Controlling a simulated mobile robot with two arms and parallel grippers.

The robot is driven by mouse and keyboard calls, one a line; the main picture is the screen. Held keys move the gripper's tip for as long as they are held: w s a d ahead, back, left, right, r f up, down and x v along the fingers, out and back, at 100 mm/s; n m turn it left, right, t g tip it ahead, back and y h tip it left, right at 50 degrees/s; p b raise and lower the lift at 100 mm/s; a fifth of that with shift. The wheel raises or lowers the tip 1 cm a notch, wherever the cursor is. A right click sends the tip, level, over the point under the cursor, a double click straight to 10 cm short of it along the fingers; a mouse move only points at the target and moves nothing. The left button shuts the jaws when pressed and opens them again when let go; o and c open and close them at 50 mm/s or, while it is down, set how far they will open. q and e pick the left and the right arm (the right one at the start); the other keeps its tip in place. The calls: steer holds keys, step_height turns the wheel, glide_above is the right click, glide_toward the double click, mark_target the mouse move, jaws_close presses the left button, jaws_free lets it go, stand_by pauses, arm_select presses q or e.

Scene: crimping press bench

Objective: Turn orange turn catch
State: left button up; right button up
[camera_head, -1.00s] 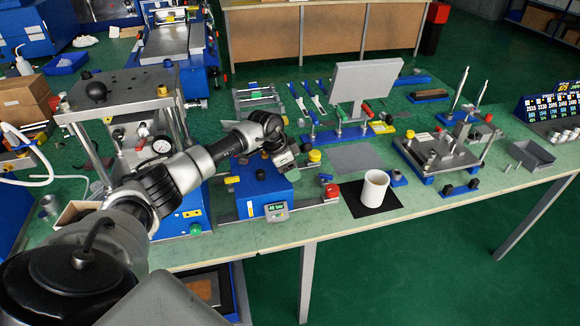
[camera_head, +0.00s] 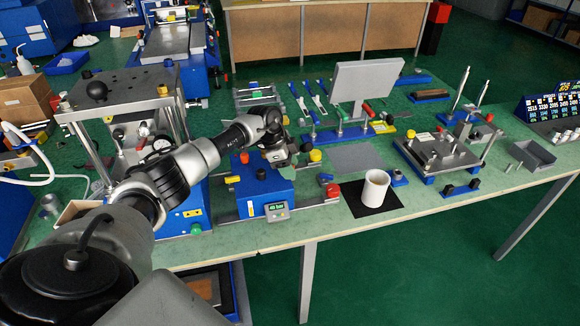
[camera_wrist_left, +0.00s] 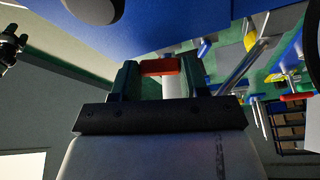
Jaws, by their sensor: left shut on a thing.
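The orange turn catch (camera_wrist_left: 160,67) shows in the left wrist view as a short orange-red bar between the two fingers. My left gripper (camera_wrist_left: 162,80) is shut on it, with a dark green finger on each side. In the head view my left gripper (camera_head: 284,163) is low over the back right of the blue box (camera_head: 258,188) with the green display. The catch cannot be made out there, behind the gripper. My right gripper is not in view.
A yellow knob (camera_head: 315,155) stands just right of the gripper. A red block (camera_head: 333,191) and a white cup (camera_head: 376,187) on a black mat (camera_head: 358,204) are further right. A lever press (camera_head: 165,95) stands left. A grey plate (camera_head: 356,158) lies behind the cup.

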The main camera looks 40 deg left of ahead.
arm_select(q)
steer(key=shift+w+a+m+g+b, duration=0.15)
steer(key=shift+m+g+b, duration=0.35)
steer(key=shift+m, duration=1.1)
steer(key=shift+h, duration=0.3)
steer(key=o, duration=0.9)
steer(key=shift+r, duration=0.1)
steer(key=b+v, duration=0.1)
steer(key=v, duration=0.9)
steer(key=shift+a+r, duration=0.2)
steer(key=shift+r, duration=0.15)
